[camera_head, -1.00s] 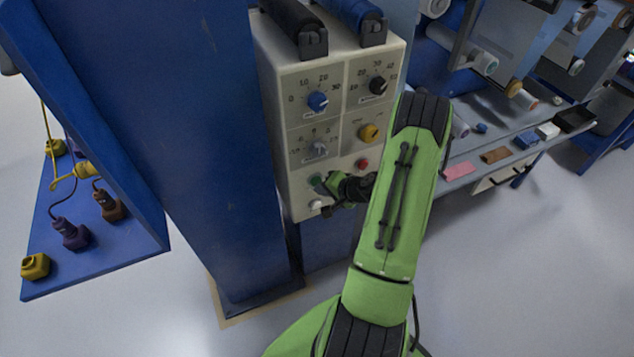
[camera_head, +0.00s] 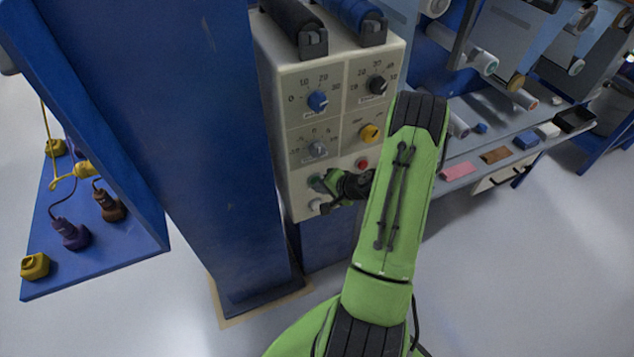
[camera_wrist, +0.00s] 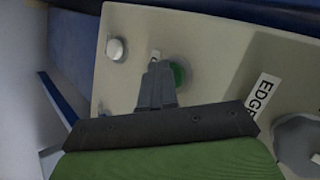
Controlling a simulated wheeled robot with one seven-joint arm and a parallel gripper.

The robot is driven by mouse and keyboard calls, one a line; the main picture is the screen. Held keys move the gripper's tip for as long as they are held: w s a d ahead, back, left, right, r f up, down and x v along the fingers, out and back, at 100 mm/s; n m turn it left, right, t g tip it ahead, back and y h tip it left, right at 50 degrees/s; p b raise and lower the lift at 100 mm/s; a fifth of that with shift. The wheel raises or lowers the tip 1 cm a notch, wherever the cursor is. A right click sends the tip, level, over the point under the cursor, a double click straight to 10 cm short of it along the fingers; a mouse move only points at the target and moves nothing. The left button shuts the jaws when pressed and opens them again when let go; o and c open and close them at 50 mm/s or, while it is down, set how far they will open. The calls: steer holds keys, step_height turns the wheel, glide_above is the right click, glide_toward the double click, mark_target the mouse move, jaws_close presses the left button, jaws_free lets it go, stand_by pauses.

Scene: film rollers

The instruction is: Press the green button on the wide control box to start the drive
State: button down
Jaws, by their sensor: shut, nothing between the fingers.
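The wide control box (camera_head: 291,139) is a cream box with dials and buttons, seen in the head view beside a blue post. Its green button (camera_wrist: 179,74) shows in the wrist view, partly hidden behind my fingertips; in the head view it is a small green spot (camera_head: 313,180) at the box's lower left. My gripper (camera_wrist: 157,76) is shut and empty, its fingertips right in front of or beside the green button. I cannot tell whether they touch it. In the head view my gripper (camera_head: 324,186) is at the lower front of the box.
A red button (camera_head: 362,163), a yellow knob (camera_head: 370,133) and blue knob (camera_head: 317,101) are on the same face. The blue post (camera_head: 215,150) stands close on the left. A bench (camera_head: 500,150) is at right.

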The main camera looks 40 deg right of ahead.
steer(key=shift+s+a+b, duration=0.25)
steer(key=shift+s+b, duration=0.1)
steer(key=shift+s, duration=0.45)
steer(key=shift+s+a+b, duration=0.25)
steer(key=shift+s+b, duration=0.1)
steer(key=shift+s, duration=0.45)
steer(key=shift+s+a+b, duration=0.2)
steer(key=shift+s+b, duration=0.1)
steer(key=shift+s, duration=0.5)
steer(key=shift+s+a+b, duration=0.25)
steer(key=shift+s+b, duration=0.1)
steer(key=shift+s, duration=0.45)
